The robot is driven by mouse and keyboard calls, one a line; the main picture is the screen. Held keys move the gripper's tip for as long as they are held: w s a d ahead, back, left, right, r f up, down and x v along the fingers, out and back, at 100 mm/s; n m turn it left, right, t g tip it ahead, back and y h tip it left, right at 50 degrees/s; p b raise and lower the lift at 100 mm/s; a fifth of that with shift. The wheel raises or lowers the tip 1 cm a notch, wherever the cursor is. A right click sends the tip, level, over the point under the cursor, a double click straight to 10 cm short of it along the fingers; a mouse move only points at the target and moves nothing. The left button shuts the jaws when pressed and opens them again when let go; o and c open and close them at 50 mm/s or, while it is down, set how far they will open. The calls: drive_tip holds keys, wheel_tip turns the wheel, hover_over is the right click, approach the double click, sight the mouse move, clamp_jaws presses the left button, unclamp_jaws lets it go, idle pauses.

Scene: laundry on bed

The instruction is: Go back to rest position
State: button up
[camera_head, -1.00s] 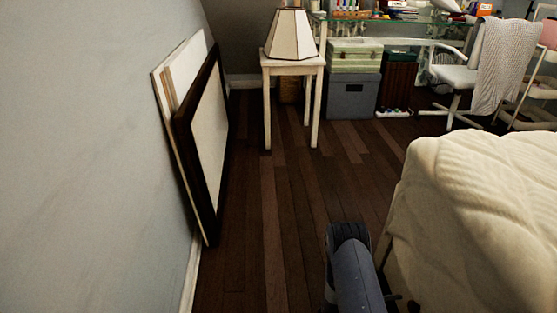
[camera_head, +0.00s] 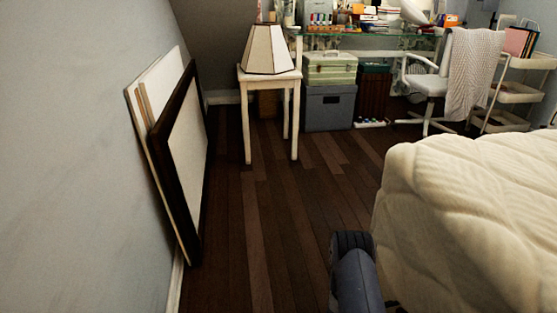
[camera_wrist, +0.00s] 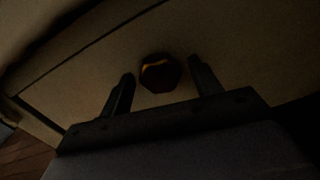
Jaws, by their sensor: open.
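My gripper (camera_wrist: 162,72) shows in the dark wrist view with its two fingers apart. A dark, many-sided, knob-like thing (camera_wrist: 160,73) with an orange glint shows between the fingertips. No finger is seen touching it; its distance is hard to tell. A beige surface (camera_wrist: 230,45) fills most of the view behind it. In the head view, my arm (camera_head: 356,280) is at the bottom, right of centre, close beside the bed (camera_head: 470,210). The gripper itself cannot be made out there.
Framed panels (camera_head: 175,150) lean on the left wall. A small white table (camera_head: 268,80) carries a lamp (camera_head: 267,50). Storage boxes (camera_head: 330,105), a glass desk (camera_head: 350,42) and a chair (camera_head: 428,80) stand at the back. The dark wooden floor (camera_head: 270,215) between wall and bed is clear.

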drive_tip(key=shift+n, duration=7.1)
drive_tip(key=shift+s, duration=0.1)
